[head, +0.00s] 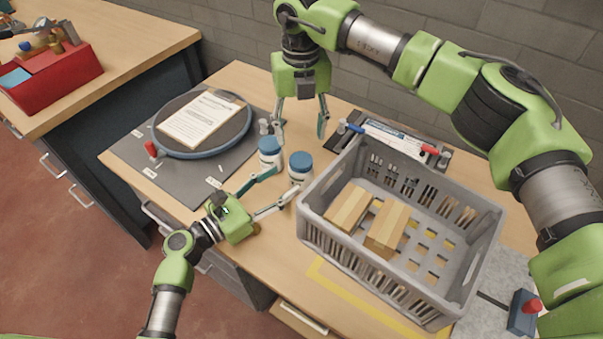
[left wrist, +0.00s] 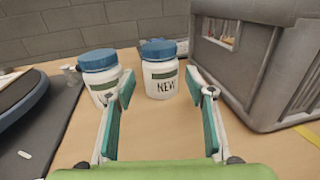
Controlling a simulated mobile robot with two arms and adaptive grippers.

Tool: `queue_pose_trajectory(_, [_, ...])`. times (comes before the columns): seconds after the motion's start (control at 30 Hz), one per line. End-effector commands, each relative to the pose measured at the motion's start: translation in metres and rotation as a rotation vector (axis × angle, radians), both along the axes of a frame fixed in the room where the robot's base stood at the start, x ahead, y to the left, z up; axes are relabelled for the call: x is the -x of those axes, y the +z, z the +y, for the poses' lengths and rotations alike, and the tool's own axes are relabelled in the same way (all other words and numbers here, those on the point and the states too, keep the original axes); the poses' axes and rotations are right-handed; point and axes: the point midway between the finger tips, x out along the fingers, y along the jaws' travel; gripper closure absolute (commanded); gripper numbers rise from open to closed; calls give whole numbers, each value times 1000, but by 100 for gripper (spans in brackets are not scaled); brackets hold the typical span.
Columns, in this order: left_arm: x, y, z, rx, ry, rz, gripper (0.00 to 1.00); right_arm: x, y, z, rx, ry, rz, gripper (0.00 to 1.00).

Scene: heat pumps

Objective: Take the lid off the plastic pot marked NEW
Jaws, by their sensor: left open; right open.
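The pot marked NEW (left wrist: 160,82) is white with a blue lid (left wrist: 158,50) and stands upright on the table. In the head view it is the right pot (head: 300,175), close to the grey crate. A second white pot (head: 270,157) with a blue lid stands to its left; it also shows in the left wrist view (left wrist: 98,75). My left gripper (head: 281,184) is open and empty, low before the pots, with the NEW pot ahead between its fingers. Its left finger partly covers the second pot. My right gripper (head: 300,132) is open, pointing down, behind the pots.
A grey crate (head: 315,235) with cardboard boxes (head: 388,226) stands just right of the pots. A dark mat (head: 180,182) with a round tray (head: 201,155) and paper lies left. Behind the crate is a dark holder with markers (head: 390,138). The front table strip is clear.

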Motion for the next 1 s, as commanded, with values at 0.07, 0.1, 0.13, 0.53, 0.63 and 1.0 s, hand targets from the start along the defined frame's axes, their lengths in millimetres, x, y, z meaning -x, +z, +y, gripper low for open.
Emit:
queue_pose_trajectory(0.07, [-12,1,-12,1,0,-1,51,0,0,0,0,0,0,48])
queue_pose_trajectory(0.1, [-16,1,-18,3,-1,-1,51,0,0,0,0,0,0,48])
queue_pose_trajectory(0.13, [-20,1,-22,2,-1,-2,51,0,0,0,0,0,0,48])
queue_pose_trajectory(0.53, [-42,0,-48,0,0,0,51,0,0,0,0,0,0,48])
queue_pose_trajectory(0.63, [-43,0,-48,-1,0,1,51,0,0,0,0,0,0,48])
queue_pose_trajectory(1.0, [-42,0,-47,-1,0,0,100,0,0,0,0,0,0,48])
